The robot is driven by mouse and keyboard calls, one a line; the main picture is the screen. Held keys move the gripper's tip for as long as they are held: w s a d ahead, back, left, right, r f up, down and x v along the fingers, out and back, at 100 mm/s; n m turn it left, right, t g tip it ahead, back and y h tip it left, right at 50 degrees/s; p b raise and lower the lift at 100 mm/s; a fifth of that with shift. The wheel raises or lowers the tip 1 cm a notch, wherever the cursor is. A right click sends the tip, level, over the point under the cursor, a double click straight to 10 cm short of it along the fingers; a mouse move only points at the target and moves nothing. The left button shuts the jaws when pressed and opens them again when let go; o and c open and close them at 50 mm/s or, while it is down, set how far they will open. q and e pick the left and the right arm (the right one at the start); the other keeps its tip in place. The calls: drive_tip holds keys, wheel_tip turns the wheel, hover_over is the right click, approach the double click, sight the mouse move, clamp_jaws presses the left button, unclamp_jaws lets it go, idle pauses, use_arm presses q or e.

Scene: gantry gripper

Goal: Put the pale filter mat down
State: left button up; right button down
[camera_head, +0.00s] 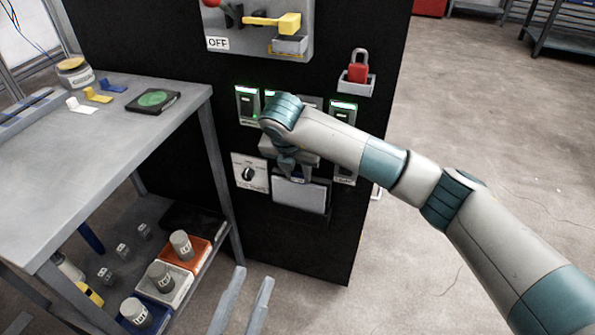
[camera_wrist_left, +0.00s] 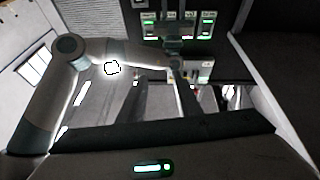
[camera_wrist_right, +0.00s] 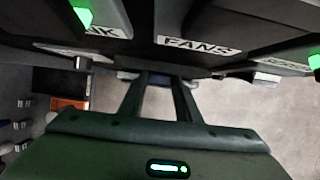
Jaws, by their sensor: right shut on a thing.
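The pale filter mat (camera_head: 300,193) is a light grey flat panel in front of the black cabinet, below the row of green-lit modules. My right gripper (camera_head: 297,176) is shut at its top edge and holds it upright. A dark shape lies right under the mat; I cannot tell whether they touch.
A grey bench (camera_head: 190,108) stands at the left, with a jar (camera_head: 74,72), coloured clips and a green disc pad (camera_head: 152,99). Its lower shelf holds cups on coloured trays (camera_head: 197,256). A dial plate (camera_head: 249,173) and red padlock (camera_head: 358,70) are on the cabinet.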

use_arm(q)
drive_tip(key=shift+r, duration=0.1)
use_arm(e)
drive_tip(key=c, duration=1.3)
unclamp_jaws()
drive_tip(key=shift+r, duration=0.1)
use_arm(q)
drive_tip(key=shift+w+f+g+y+p, duration=0.15)
drive_tip(key=shift+w+f+g+p, duration=0.25)
drive_tip(key=shift+f, duration=0.55)
drive_tip(key=shift+w+f+g+y+p, duration=0.15)
drive_tip(key=shift+w+f+g, duration=0.4)
drive_tip(key=shift+f, duration=0.35)
use_arm(e)
drive_tip(key=d+v, duration=0.1)
drive_tip(key=v, duration=0.6)
drive_tip(key=shift+a+r, duration=0.2)
drive_tip(key=shift+a, duration=0.35)
use_arm(q)
drive_tip(key=shift+s, duration=0.1)
use_arm(e)
drive_tip(key=shift+s, duration=0.1)
